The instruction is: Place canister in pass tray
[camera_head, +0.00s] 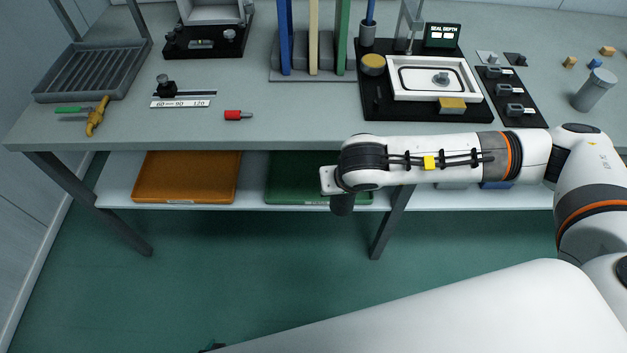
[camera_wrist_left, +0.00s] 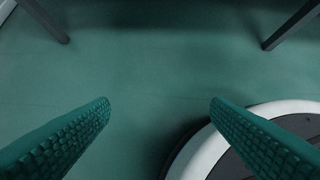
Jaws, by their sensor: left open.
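A grey cylindrical canister (camera_head: 591,94) with a bluish top stands at the right end of the bench. A green tray (camera_head: 285,180), likely the pass tray, sits on the lower shelf, partly covered by my right wrist; its label is not readable. My left gripper (camera_head: 212,347) barely shows at the bottom edge. In the left wrist view its teal fingers (camera_wrist_left: 160,105) are wide apart and empty above the floor. My right gripper (camera_head: 342,204) is a dark shape before the shelf edge; its fingers cannot be made out.
An orange tray (camera_head: 187,177) lies left of the green one. The bench holds a grey ribbed rack (camera_head: 98,72), a red cylinder (camera_head: 237,115), upright coloured panels (camera_head: 313,40) and a seal depth fixture (camera_head: 432,78). My right forearm spans the front edge. Table legs flank the shelf.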

